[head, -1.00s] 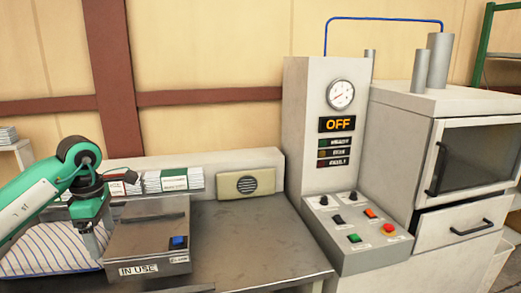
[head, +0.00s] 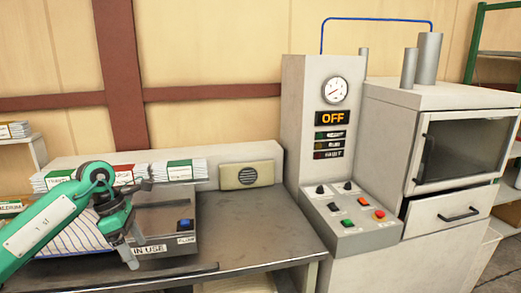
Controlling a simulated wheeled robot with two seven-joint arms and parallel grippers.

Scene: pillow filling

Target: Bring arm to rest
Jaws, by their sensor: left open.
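My left gripper (head: 134,256), on a green and white arm, comes in from the left in the head view. It is open and points down in front of the grey metal box (head: 168,222), hiding part of its left side and its "IN USE" label (head: 152,249). I cannot tell whether it touches the box. Nothing shows between its fingers. A striped pillow (head: 75,240) lies on the table left of the box, partly behind the arm. My right gripper is not in view.
The grey table (head: 255,225) is clear right of the box. A beige speaker (head: 247,175) and stacked packets (head: 180,171) stand along the back. A machine with an "OFF" display (head: 333,118), a button panel (head: 350,215) and an oven-like cabinet (head: 465,150) stands at right.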

